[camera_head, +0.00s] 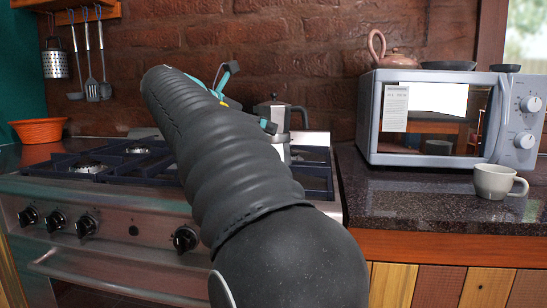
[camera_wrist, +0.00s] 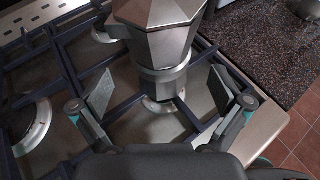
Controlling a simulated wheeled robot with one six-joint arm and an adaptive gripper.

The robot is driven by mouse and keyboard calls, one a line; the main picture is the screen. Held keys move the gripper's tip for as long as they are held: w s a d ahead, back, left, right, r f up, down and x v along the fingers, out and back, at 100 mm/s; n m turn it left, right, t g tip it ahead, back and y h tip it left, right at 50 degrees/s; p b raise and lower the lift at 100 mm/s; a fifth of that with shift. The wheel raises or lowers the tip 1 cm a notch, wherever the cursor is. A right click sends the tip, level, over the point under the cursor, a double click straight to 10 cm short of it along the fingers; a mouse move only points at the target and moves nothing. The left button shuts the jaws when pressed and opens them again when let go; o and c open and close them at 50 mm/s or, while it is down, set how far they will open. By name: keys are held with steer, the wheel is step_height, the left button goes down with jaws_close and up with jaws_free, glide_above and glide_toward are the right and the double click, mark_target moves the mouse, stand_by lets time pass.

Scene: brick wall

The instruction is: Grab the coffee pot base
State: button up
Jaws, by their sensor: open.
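The coffee pot is a grey metal moka pot on the stove. In the head view its upper part and dark handle (camera_head: 275,110) show behind my arm, and a bit of its lower body (camera_head: 284,152) shows to the arm's right. In the wrist view its wide faceted upper body (camera_wrist: 160,35) narrows to a waist, with the base's round band (camera_wrist: 163,78) below it. My gripper (camera_wrist: 160,85) is open, one finger pad on each side of the base, with visible gaps to it. In the head view my arm hides most of the gripper.
The stove's dark grates (camera_head: 318,175) surround the pot. A counter (camera_head: 400,190) to the right holds a microwave (camera_head: 440,115) and a cup (camera_head: 495,180). An orange bowl (camera_head: 40,130) stands far left. Utensils (camera_head: 90,60) hang on the wall.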

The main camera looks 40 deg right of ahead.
steer(key=shift+b+x, duration=0.5)
steer(key=shift+x, duration=2.8)
steer(key=shift+a+f, duration=0.1)
steer(key=shift+c, duration=0.3)
steer(key=c, duration=1.3)
